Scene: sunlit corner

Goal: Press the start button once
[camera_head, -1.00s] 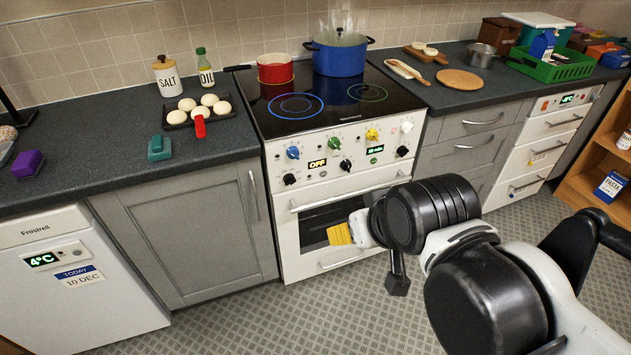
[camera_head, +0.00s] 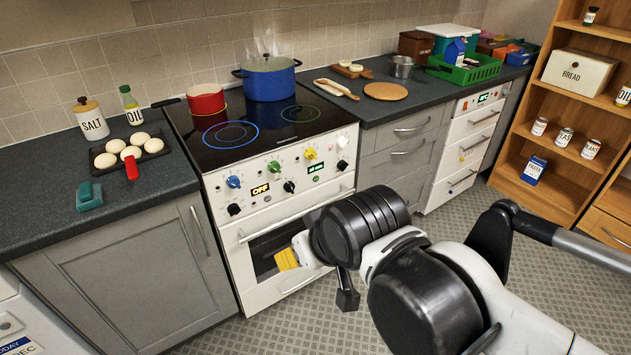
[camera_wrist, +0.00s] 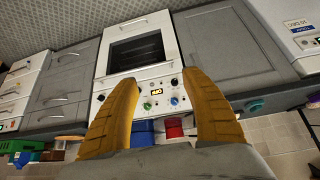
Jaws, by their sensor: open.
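A white stove (camera_head: 222,192) stands left of centre. Its front panel carries blue (camera_head: 233,181), green (camera_head: 274,169), yellow (camera_head: 310,153) and white (camera_head: 342,140) controls, several black knobs, a display reading OFF (camera_head: 260,189) and a green display (camera_head: 315,168). No start label is readable, so I cannot tell which control is the start button. My gripper (camera_wrist: 159,82) is open and empty, its two yellow fingers apart. The stove panel shows upside down between and beyond them in the wrist view. In the head view a yellow finger (camera_head: 286,259) shows in front of the oven door, apart from the panel.
A red pot (camera_head: 206,103) and a blue pot (camera_head: 268,80) stand on the cooktop. A tray of buns (camera_head: 126,151) and a teal object (camera_head: 89,196) lie on the left counter. A wooden shelf (camera_head: 566,110) stands at right. The floor in front is clear.

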